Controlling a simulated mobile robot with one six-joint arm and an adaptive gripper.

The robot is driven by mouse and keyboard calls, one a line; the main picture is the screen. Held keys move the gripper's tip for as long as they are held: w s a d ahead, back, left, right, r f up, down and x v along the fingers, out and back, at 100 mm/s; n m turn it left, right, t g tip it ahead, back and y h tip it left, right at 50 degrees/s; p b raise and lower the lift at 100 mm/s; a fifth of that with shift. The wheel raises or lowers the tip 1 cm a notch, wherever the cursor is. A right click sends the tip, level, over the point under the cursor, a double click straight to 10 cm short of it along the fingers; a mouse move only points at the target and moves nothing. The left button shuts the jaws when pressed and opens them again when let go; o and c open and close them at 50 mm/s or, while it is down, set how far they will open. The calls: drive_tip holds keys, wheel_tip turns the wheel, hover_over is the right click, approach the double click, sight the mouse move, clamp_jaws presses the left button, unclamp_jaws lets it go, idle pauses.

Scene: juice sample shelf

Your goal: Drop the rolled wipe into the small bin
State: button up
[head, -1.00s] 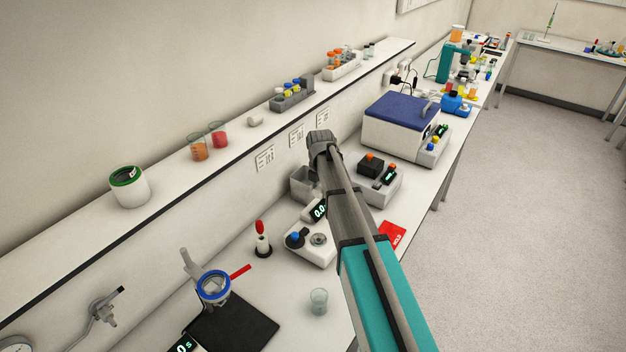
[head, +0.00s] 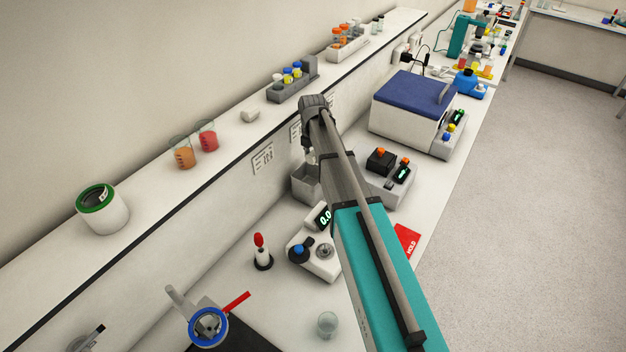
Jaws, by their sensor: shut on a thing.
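My gripper (head: 311,126) is at the dark far end of my arm, in front of the wall below the shelf. It hangs above a small grey open-topped bin (head: 304,185) on the bench, which my arm partly covers. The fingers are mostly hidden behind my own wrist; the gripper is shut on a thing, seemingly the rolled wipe. A small pale patch shows just above the bin by the gripper, too small to tell clearly. The inside of the bin is mostly hidden.
The long shelf (head: 148,200) runs behind the gripper with beakers, a green-rimmed white tub (head: 102,209), a small white lump (head: 250,115) and a grey vial rack (head: 290,86). A scale (head: 314,258) and a blue-lidded box (head: 415,100) flank the arm on the bench.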

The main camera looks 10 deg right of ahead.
drive_tip(key=shift+d, duration=0.2)
drive_tip(key=shift+f, duration=0.15)
drive_tip(key=shift+f+b, duration=2.8)
drive_tip(key=shift+b, duration=0.25)
drive_tip(key=o, duration=1)
drive_tip(key=shift+r, duration=0.15)
